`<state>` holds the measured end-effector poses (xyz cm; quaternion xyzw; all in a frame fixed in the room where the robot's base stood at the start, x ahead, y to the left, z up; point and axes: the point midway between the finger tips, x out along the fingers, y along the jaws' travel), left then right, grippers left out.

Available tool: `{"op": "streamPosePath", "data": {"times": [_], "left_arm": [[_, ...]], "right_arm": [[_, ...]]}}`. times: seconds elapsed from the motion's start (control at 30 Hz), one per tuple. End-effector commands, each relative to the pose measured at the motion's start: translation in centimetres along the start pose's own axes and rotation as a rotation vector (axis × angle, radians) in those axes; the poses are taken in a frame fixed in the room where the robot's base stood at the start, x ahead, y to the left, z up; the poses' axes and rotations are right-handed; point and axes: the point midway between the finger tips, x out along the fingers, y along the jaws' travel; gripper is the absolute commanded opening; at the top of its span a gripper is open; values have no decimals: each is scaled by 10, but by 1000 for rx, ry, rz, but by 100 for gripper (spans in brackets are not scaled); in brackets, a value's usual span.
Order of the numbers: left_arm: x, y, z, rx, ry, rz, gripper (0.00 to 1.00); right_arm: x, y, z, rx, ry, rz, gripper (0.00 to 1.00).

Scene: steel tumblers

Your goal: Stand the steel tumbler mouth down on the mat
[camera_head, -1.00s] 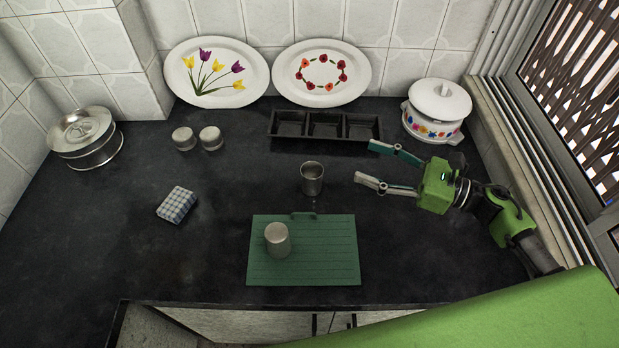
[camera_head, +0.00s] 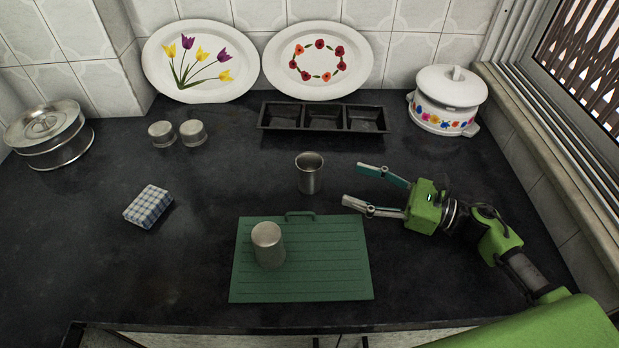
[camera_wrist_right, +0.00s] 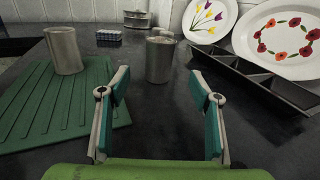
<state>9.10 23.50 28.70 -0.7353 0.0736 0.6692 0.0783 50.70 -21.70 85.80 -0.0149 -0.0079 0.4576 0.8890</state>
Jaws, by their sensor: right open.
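A steel tumbler (camera_head: 309,176) stands mouth up on the dark counter, just behind the green mat (camera_head: 330,270). A second steel tumbler (camera_head: 268,246) stands mouth down on the left part of the mat. My right gripper (camera_head: 351,184) is open and empty, to the right of the mouth-up tumbler, with its fingers pointing at it. In the right wrist view the mouth-up tumbler (camera_wrist_right: 160,60) shows ahead between the open fingers, apart from them. The mouth-down tumbler (camera_wrist_right: 64,50) is at the left on the mat (camera_wrist_right: 40,110). My left gripper is not in view.
A black three-part tray (camera_head: 323,118) lies behind the tumbler. A white flowered pot (camera_head: 446,100) stands back right. Two small steel containers (camera_head: 178,133), a checked block (camera_head: 149,206) and a round steel tin (camera_head: 48,133) are at left. Two painted plates (camera_head: 318,58) lean on the wall.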

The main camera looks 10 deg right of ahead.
Motion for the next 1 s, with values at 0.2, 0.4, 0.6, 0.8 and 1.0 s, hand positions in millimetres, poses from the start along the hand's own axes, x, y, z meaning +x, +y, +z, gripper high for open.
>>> {"op": "streamPosePath", "data": {"times": [0.2, 0.4, 0.6, 0.8, 1.0], "left_arm": [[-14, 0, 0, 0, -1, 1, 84], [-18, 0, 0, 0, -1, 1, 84], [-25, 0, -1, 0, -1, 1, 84], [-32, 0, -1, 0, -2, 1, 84], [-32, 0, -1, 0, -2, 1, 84]], "right_arm": [[44, 0, 5, -1, -4, 1, 58], [66, 0, 2, 1, -1, 0, 58], [86, 0, 4, 1, -3, 1, 58], [115, 0, 4, 1, -2, 1, 58], [123, 0, 1, 1, 0, 0, 58]]}}
